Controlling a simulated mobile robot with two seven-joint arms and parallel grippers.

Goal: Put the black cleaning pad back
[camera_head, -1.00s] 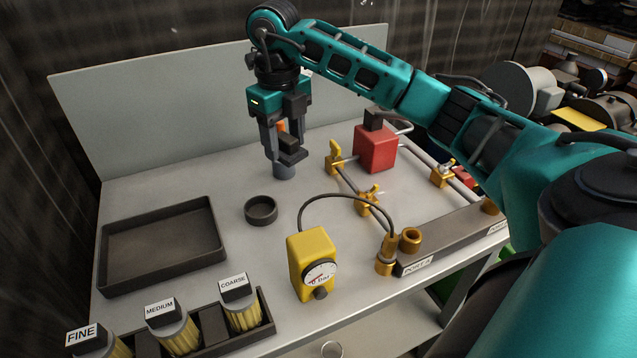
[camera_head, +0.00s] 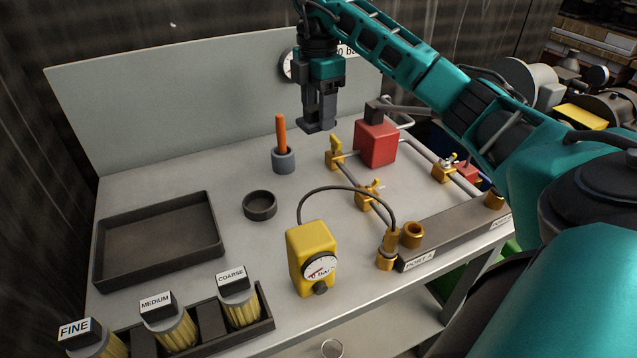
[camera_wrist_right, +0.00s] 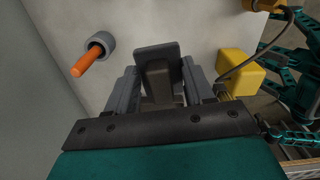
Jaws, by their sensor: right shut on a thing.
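My right gripper (camera_head: 319,105) is shut on the black cleaning pad (camera_head: 316,127), a small dark block held between its fingertips. The pad is in the air above the back of the table, right of the grey cup and left of the red block. In the right wrist view the pad (camera_wrist_right: 157,52) shows as a dark flat face between the two fingers. A round dark dish (camera_head: 260,206) stands on the table, and no contents can be made out in it. My left gripper is not in view.
A grey cup (camera_head: 284,161) holds an upright orange-handled tool (camera_head: 282,133). A dark empty tray (camera_head: 160,240) lies at left. The yellow gauge (camera_head: 312,255), its hose, the red block (camera_head: 376,142) and brass valves crowd the right.

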